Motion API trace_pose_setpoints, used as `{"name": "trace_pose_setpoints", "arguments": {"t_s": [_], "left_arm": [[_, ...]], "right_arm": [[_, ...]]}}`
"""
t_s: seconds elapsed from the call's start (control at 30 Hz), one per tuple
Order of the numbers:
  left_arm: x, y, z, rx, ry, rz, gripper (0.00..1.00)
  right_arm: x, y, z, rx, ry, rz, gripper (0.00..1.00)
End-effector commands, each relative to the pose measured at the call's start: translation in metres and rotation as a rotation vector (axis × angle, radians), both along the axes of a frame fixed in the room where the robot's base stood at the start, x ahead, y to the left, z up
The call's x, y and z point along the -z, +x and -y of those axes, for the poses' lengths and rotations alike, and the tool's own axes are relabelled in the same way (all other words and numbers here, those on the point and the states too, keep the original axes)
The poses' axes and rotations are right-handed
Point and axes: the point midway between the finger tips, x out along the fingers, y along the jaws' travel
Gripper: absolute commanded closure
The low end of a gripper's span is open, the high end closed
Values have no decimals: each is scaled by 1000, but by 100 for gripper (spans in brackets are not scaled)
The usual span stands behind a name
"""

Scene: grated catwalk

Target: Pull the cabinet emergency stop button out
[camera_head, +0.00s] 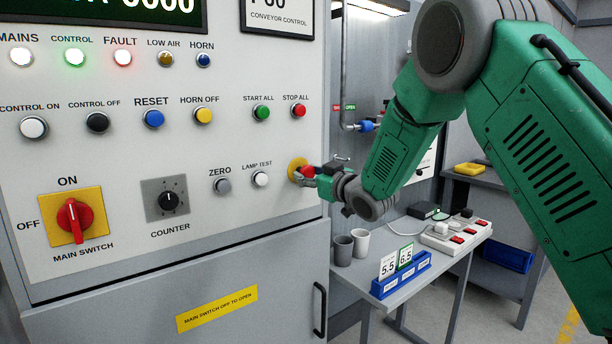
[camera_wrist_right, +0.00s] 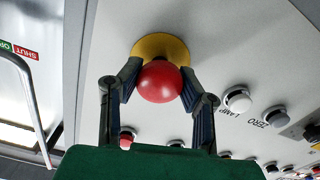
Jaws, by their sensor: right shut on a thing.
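The cabinet emergency stop button (camera_head: 307,172) is a red mushroom knob on a round yellow plate (camera_head: 294,168), near the right edge of the cabinet's grey front panel. My right gripper (camera_head: 312,176) reaches it from the right. In the right wrist view the red knob (camera_wrist_right: 160,82) sits between the two fingers of the right gripper (camera_wrist_right: 160,88), which are shut on its sides. The yellow plate (camera_wrist_right: 160,46) shows behind the knob. How far the knob stands out from the plate is hard to tell. My left gripper is not in view.
The white lamp test button (camera_head: 261,179) and grey zero button (camera_head: 222,185) are just left of the stop. The red stop all button (camera_head: 299,111) is above. A side table (camera_head: 410,283) with cups, a blue sign holder and a switch box stands right of the cabinet.

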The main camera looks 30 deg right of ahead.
Motion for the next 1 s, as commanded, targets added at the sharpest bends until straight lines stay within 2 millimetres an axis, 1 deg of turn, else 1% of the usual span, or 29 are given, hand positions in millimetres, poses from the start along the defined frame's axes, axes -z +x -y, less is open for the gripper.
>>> {"name": "trace_pose_setpoints", "arguments": {"t_s": [0.03,0.07,0.1,0.37,0.47,0.57,0.9,1.0], "left_arm": [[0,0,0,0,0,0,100],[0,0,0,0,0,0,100],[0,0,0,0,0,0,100],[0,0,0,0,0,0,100],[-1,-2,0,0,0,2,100],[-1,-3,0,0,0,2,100],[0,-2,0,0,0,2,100],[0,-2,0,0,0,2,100]], "right_arm": [[3,-1,0,0,-1,-7,62],[3,-1,0,0,-1,-7,51],[3,0,0,0,0,-7,45],[3,0,2,1,2,-6,45],[3,-3,3,1,2,-5,45],[3,-14,4,1,3,-6,45],[3,-84,9,2,4,-6,45],[3,-100,10,2,3,-6,45]]}}
